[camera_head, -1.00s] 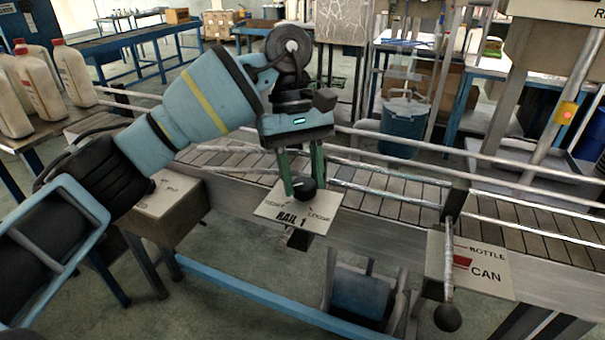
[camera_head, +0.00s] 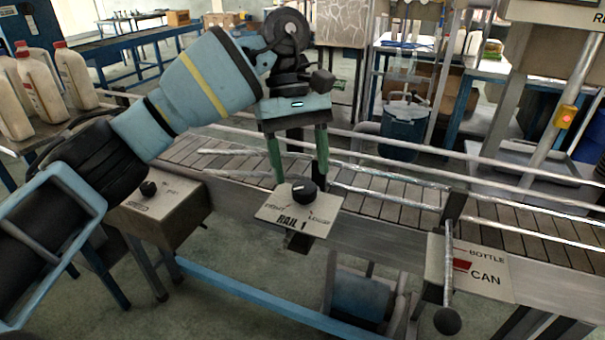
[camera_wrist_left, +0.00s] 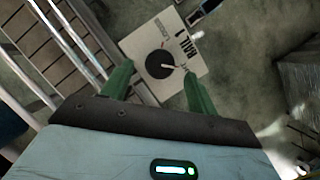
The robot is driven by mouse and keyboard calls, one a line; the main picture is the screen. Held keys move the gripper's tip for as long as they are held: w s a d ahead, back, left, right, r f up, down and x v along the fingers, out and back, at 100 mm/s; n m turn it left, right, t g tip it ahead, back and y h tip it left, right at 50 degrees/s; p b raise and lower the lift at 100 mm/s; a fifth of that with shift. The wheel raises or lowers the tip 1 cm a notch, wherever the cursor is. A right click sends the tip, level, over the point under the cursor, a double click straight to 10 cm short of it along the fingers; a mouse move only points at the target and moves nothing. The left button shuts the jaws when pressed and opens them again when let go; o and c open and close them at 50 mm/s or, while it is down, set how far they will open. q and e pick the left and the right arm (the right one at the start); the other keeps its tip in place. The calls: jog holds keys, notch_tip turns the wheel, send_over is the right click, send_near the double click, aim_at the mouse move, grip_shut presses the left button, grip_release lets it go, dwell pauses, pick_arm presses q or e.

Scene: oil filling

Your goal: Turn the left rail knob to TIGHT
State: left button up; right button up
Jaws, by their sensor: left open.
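The left rail knob (camera_head: 304,191) is a round black knob with a pale mark on a white plate (camera_head: 277,219) lettered RAIL 1. TIGHT is at the plate's left and LOOSE at its right. My left gripper (camera_head: 298,176) is open, its green fingers pointing down just above the knob and apart from it. In the left wrist view the knob (camera_wrist_left: 159,64) lies between the spread fingers, its white mark pointing right, away from the LOOSE lettering. I cannot clearly tell whether it lines up with TIGHT. My right gripper is not in view.
A conveyor with metal guide rails (camera_head: 390,195) runs behind the knob. A box with another black knob (camera_head: 148,188) stands to the left. A BOTTLE/CAN lever (camera_head: 449,270) stands at the right. White jugs (camera_head: 40,88) stand at far left.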

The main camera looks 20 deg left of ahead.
pick_arm(q)
jog(key=p+v, duration=0.1)
jog(key=v, duration=0.4)
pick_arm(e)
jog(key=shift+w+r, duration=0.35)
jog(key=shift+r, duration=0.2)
pick_arm(q)
jog(key=shift+f, duration=0.1)
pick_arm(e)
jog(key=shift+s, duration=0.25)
pick_arm(q)
jog(key=shift+s, duration=0.1)
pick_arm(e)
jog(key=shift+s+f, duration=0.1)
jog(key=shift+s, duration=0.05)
